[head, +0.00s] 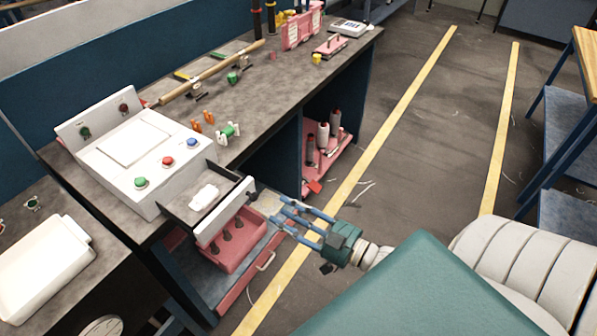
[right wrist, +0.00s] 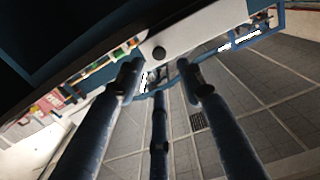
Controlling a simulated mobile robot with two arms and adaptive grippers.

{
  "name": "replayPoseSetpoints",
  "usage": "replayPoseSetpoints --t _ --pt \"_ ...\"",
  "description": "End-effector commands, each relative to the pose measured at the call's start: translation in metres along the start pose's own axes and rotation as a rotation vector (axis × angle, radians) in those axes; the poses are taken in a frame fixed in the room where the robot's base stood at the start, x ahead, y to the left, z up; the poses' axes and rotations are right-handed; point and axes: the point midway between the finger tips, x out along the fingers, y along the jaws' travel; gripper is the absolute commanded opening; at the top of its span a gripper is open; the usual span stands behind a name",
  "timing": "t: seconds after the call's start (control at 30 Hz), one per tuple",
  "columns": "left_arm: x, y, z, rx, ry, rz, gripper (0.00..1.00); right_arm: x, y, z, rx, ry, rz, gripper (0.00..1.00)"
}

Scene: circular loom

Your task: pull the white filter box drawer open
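The white filter box (head: 140,150) sits on the grey workbench, with green, red and blue buttons on its top. Its drawer stands out from the front, with a white front panel (head: 225,213) and a white object (head: 204,197) inside the dark tray. My right gripper (head: 279,211) is just right of the drawer front, its blue fingers spread and empty. In the right wrist view, the white panel (right wrist: 205,32) crosses above the fingertips (right wrist: 157,78). A dark round knob (right wrist: 158,53) on it lies just beyond the fingers, apparently apart from them. My left gripper is not in view.
Below the drawer, a pink bin (head: 235,243) holds dark items on a low shelf. Spools (head: 322,137) stand on a pink tray under the bench (head: 275,95). Open floor with yellow lines (head: 400,100) lies to the right.

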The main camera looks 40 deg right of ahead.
Motion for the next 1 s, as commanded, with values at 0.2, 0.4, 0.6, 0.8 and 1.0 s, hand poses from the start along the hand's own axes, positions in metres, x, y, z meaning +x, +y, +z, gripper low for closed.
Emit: replayPoseSetpoints --t 0.2,0.4,0.6,0.8,1.0 --pt "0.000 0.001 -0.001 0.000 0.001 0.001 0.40 -0.032 0.000 0.000 0.001 0.000 0.000 0.38" --pt "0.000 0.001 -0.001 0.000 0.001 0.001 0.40 -0.040 0.000 -0.002 0.001 0.003 0.000 0.38" --pt "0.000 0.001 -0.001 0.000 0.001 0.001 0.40 -0.040 0.000 -0.002 0.001 0.003 0.000 0.38" --pt "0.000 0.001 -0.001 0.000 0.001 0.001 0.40 -0.040 0.000 -0.001 0.000 0.003 0.000 0.38" --pt "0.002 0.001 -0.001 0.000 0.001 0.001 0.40 -0.041 0.005 0.016 -0.010 -0.028 0.015 0.38"
